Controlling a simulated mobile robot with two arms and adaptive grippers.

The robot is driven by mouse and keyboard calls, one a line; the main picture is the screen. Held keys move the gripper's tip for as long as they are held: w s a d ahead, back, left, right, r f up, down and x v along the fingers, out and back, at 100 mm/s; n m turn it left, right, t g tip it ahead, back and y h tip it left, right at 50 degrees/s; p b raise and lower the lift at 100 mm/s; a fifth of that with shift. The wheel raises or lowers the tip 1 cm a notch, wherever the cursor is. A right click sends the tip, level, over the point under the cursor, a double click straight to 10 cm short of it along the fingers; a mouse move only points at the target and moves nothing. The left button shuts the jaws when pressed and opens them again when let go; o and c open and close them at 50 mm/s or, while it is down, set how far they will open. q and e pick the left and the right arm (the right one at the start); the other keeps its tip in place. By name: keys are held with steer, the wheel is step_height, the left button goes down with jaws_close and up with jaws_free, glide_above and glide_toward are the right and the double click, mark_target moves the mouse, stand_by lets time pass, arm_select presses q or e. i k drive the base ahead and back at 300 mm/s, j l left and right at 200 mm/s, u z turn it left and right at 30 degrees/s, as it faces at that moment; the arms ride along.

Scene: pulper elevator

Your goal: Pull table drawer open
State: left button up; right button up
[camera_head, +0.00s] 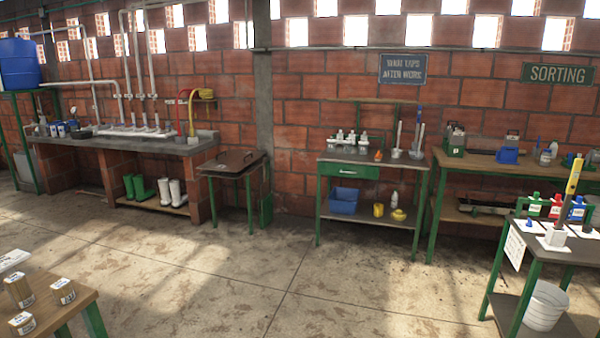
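A small metal-topped table (374,160) with green legs stands against the brick wall, right of the middle. Its green drawer (349,171) sits under the top and looks closed, with a small handle at its front. White-capped bottles in a rack, an orange item and upright tools stand on the table top. The lower shelf holds a blue bin (344,200), a yellow container and a white bottle. Neither of my grippers shows in the head view.
Open concrete floor (240,275) lies in front of the drawer table. A low stand (231,164) is to its left and a sorting bench (485,162) to its right. A wooden table (60,305) is near left; a green-legged table (543,250) with a white bucket is near right.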

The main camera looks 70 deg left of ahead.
mark_target(331, 168)
steer(key=u, duration=1.95)
steer(key=i+z, duration=0.1)
steer(key=i, duration=3.05)
steer(key=i+z, duration=0.15)
steer(key=i, duration=0.45)
steer(key=i+j+z, duration=0.15)
steer(key=i, duration=0.4)
steer(key=i+j+z, duration=0.15)
steer(key=i, duration=0.45)
